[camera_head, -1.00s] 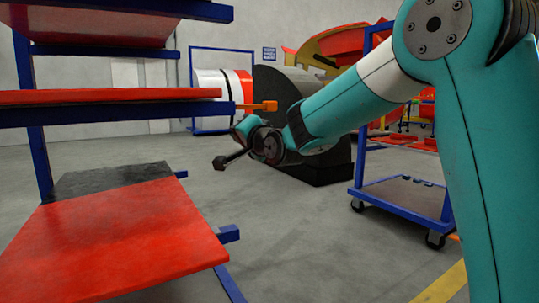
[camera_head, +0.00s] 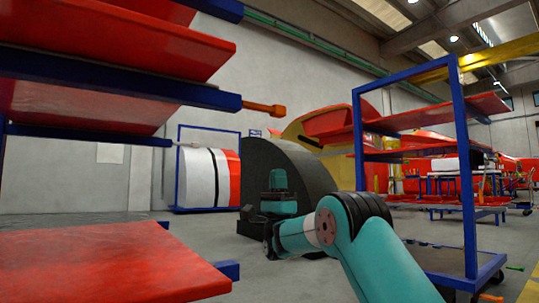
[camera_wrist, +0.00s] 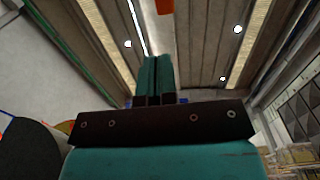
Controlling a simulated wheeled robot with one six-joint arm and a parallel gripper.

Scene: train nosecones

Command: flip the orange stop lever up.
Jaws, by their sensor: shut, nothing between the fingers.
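The orange stop lever (camera_head: 265,109) sticks out to the right, roughly level, from the end of a blue shelf beam (camera_head: 213,99) in the head view. An orange piece, apparently the same lever (camera_wrist: 165,6), shows at the top edge of the wrist view, beyond the fingertips. My gripper (camera_head: 278,173) points upward below the lever in the head view, with a visible gap. In the wrist view my gripper (camera_wrist: 152,60) has its teal fingers together, with nothing between them.
The rack with red shelves (camera_head: 110,262) fills the left side. A dark curved block (camera_head: 290,165) stands behind my gripper, and a white and red cylinder (camera_head: 208,178) stands farther back. A blue shelf cart (camera_head: 466,180) stands on the right.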

